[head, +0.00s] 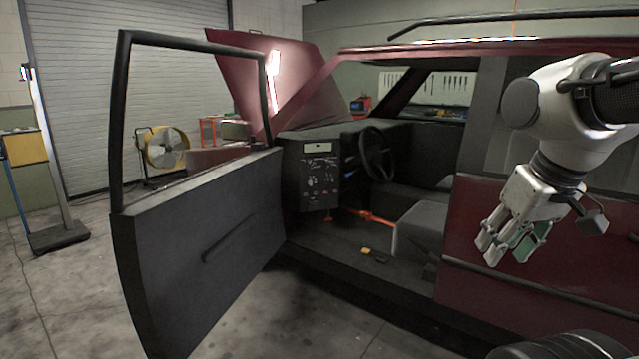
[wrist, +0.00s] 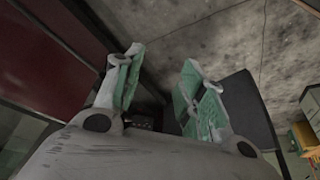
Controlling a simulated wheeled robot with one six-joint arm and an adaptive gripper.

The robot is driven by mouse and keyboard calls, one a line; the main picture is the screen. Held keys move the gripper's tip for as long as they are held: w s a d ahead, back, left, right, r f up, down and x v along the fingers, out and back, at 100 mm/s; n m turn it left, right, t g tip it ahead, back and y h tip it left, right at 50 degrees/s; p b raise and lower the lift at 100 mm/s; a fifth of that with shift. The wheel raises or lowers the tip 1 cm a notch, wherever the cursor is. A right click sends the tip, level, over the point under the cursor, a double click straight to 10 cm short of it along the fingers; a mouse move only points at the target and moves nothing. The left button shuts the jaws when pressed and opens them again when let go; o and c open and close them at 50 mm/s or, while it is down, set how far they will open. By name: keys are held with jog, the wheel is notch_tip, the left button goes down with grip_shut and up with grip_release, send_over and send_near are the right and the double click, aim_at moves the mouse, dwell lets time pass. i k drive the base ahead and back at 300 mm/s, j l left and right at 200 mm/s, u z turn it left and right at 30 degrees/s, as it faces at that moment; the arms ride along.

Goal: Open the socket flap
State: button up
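I cannot make out a socket flap for certain in either view. A dark panel (head: 314,172) with a small pale display and several light fittings faces the open doorway, at the near end of the car's dashboard; its details are too small to tell apart. My gripper (head: 507,254) is at the right in the head view, pointing down in front of the dark red car body, well to the right of the panel. In the wrist view my gripper (wrist: 160,75) has its two green-padded fingers spread apart with nothing between them.
The open car door (head: 205,240) stands out to the left of the doorway. A seat (head: 420,232), a steering wheel (head: 377,153) and an orange bar (head: 365,215) are inside. A small yellow object (head: 366,251) lies on the car floor. Concrete floor is clear in front.

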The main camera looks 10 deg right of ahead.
aim_at(314, 205)
jog(key=i+l+u, duration=0.4)
jog(key=i+l, duration=0.35)
jog(key=i, duration=0.4)
jog(key=i+l+u, duration=0.45)
jog(key=i+l, duration=0.6)
